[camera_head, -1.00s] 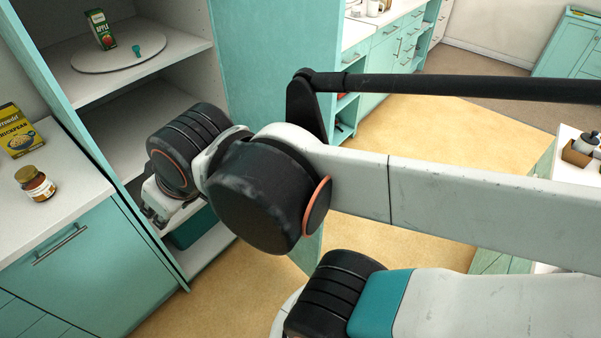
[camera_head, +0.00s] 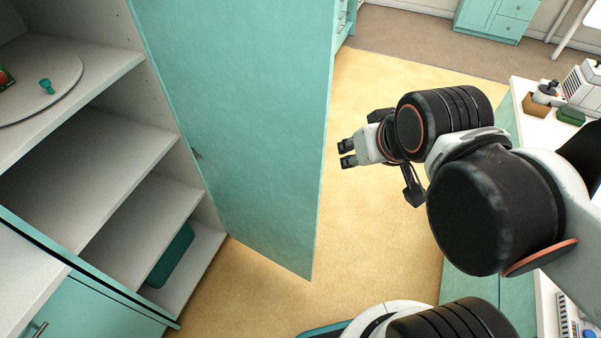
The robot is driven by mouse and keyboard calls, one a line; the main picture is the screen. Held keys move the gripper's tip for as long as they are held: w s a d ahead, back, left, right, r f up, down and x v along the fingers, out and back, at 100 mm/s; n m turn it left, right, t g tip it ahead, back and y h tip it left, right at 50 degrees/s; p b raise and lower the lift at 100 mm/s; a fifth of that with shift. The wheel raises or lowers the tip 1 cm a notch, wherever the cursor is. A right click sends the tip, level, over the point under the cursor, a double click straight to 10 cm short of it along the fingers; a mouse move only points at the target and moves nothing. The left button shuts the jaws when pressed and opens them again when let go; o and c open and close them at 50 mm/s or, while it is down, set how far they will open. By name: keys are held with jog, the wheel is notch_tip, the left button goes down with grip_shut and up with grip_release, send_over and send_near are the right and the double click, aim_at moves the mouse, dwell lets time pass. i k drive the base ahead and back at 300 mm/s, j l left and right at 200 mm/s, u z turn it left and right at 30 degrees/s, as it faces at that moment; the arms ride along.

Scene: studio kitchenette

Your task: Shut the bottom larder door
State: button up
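The larder door (camera_head: 245,120) is a tall teal panel standing open at the right side of the larder (camera_head: 125,150). Its bottom edge is above the yellow floor, and its top runs out of the picture. The larder's shelves are exposed. My gripper (camera_head: 346,153) is just to the right of the door's free edge, pointing left towards it. A narrow strip of floor shows between them in the picture, and I see no contact. The fingers are small and dark, and their opening is unclear. Nothing shows between them.
A teal bin (camera_head: 172,255) stands low inside. A worktop with several items (camera_head: 540,95) is at the right. The yellow floor (camera_head: 385,235) between is clear.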

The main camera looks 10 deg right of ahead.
aim_at(248, 84)
jog(key=i+l+z, duration=0.6)
jog(key=i+z, duration=0.35)
jog(key=i+u, duration=0.6)
jog(key=u, duration=0.25)
jog(key=i+l+u, duration=0.15)
jog(key=u, duration=0.25)
jog(key=i+l+u, duration=0.25)
jog(key=u, duration=0.15)
jog(key=i+u, duration=0.1)
jog(key=u, duration=1.95)
jog(key=k+l+u, duration=0.1)
jog(key=l, duration=0.3)
jog(key=k+l+u, duration=0.1)
jog(key=l, duration=0.25)
jog(key=k+l+u, duration=0.1)
jog(key=l, duration=0.25)
jog(key=k+l+u, duration=0.15)
jog(key=l, duration=0.2)
